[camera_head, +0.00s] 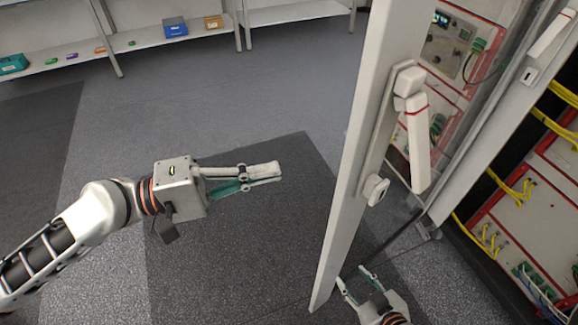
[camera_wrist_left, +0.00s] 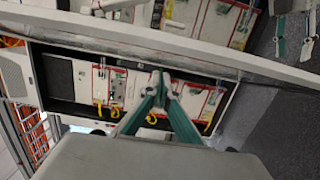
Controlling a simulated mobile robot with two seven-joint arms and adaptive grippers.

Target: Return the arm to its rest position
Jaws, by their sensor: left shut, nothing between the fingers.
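My left arm (camera_head: 95,212) reaches in from the left in the head view. Its gripper (camera_head: 272,172) is shut and empty, held above the dark floor mat and pointing right toward the open cabinet door. A gap shows between its fingertips and the door in the head view. In the left wrist view its fingers (camera_wrist_left: 160,80) meet at the tips with nothing between them. My right gripper (camera_head: 355,282) shows at the bottom of the head view, beside the door's lower end, with its fingers apart and empty. It also shows at the top right of the left wrist view (camera_wrist_left: 293,38).
The cabinet door (camera_head: 352,190) stands open with a white lever handle (camera_head: 417,140). Behind it are rack units with yellow cables (camera_head: 515,195). Shelves with a blue bin (camera_head: 175,27) and a green bin (camera_head: 12,64) stand at the back. The floor around my left arm is clear.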

